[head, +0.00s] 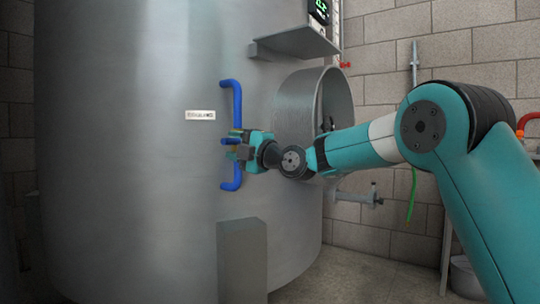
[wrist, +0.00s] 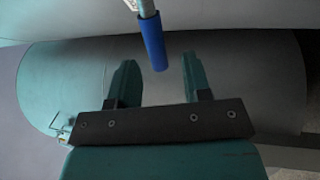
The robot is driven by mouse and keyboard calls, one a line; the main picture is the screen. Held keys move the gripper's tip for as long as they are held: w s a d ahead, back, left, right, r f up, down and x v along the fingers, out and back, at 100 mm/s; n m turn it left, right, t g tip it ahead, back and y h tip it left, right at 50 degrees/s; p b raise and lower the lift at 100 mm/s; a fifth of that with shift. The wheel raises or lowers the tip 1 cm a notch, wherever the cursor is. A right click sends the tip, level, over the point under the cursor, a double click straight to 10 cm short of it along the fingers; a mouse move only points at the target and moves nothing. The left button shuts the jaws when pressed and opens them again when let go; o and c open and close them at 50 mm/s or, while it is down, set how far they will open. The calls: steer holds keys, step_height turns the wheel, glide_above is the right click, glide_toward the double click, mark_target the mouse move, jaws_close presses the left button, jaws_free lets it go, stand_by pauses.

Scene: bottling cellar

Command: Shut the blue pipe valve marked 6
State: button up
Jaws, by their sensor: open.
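A blue pipe (head: 236,100) runs upright on the face of the large steel tank, with both ends bent toward the wall. A short blue valve lever (head: 227,141) shows at its middle, partly hidden by my gripper. No number 6 is readable. My gripper (head: 235,146) is at the lever, its fingers above and below it in the head view. In the wrist view the lever's blue sleeve (wrist: 153,42) points between the two open fingers (wrist: 158,68). Its end shows between the fingertips, with gaps on both sides. I cannot tell how deep it sits.
The steel tank (head: 130,150) fills the left, with a white label (head: 200,115) beside the pipe. A round port (head: 305,105) and a grey shelf (head: 295,43) stick out near my arm. A grey box (head: 242,255) stands below. Open floor (head: 350,280) shows at right.

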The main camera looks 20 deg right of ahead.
steer(key=v, duration=1.4)
steer(key=shift+s+d, duration=0.1)
steer(key=shift+d, duration=0.05)
steer(key=s+a+f+m+g+h+p, duration=0.1)
steer(key=s+a+m+g+p, duration=0.6)
steer(key=s+a+g+p, duration=0.45)
steer(key=s+d+f+m+g+h+p, duration=0.1)
steer(key=s+m+g+h+p, duration=0.3)
steer(key=s, duration=0.6)
steer(key=s+d+f+m+g+h+p, duration=0.1)
steer(key=s+d+f+m+h+p, duration=0.1)
steer(key=s+m, duration=0.65)
step_height(320, 180, up, 37)
steer(key=s+n+p, duration=0.1)
steer(key=s+p, duration=0.2)
steer(key=p, duration=3.5)
steer(key=shift+d+r+h, duration=0.25)
steer(key=shift+h, duration=0.05)
